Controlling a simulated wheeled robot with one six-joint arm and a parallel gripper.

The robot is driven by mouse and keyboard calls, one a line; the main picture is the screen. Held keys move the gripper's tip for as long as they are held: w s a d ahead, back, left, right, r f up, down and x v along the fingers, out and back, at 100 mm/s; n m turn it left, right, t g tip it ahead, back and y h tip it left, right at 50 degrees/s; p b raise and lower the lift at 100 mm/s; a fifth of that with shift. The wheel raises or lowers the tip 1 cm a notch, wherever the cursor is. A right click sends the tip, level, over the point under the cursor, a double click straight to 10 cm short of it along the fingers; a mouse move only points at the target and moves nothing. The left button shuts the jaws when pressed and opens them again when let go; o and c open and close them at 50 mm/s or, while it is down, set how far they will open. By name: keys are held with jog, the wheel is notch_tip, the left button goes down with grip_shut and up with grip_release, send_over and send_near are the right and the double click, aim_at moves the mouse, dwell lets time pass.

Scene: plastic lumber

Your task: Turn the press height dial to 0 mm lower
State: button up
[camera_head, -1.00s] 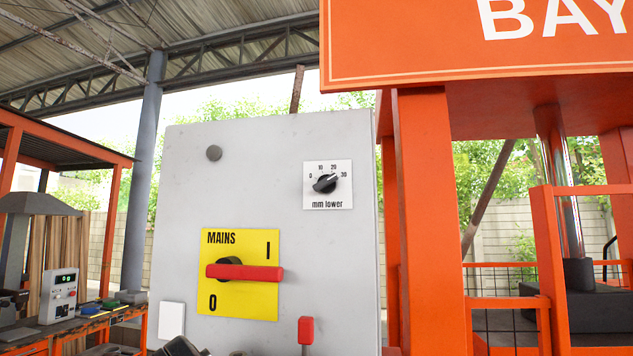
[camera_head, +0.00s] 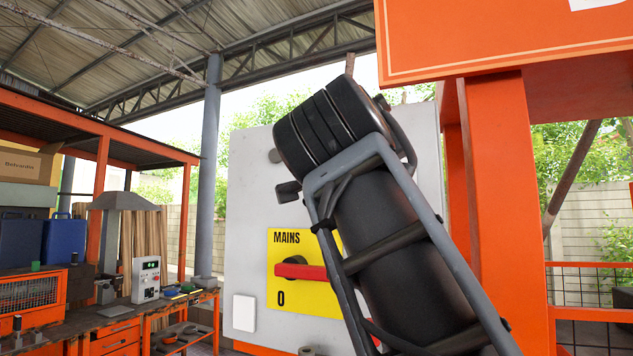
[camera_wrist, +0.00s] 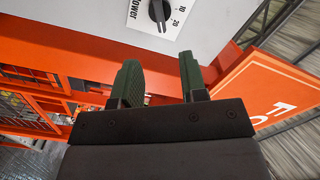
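The press height dial (camera_wrist: 159,12) is a black knob on a white plate marked "lower" at the top of the wrist view, partly cut off by the frame edge. The numbers 10 and 20 show beside it; its exact setting is hard to read. My gripper (camera_wrist: 159,78) has two green-padded fingers spread apart with nothing between them. The dial lies beyond the fingertips, not touched. In the head view, my arm covers the dial and part of the grey panel (camera_head: 253,220), and the gripper is not clearly seen.
The yellow MAINS plate (camera_head: 283,249) with its red handle (camera_head: 313,272) sits low on the panel, partly behind my arm. An orange post (camera_head: 500,200) stands at the right. A workbench (camera_head: 110,325) with a small control box (camera_head: 146,280) is at left.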

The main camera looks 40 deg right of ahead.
jog(key=p+x, duration=0.3)
jog(key=x, duration=0.9)
jog(key=shift+c, duration=0.4)
jog(key=shift+s, duration=0.1)
grip_shut()
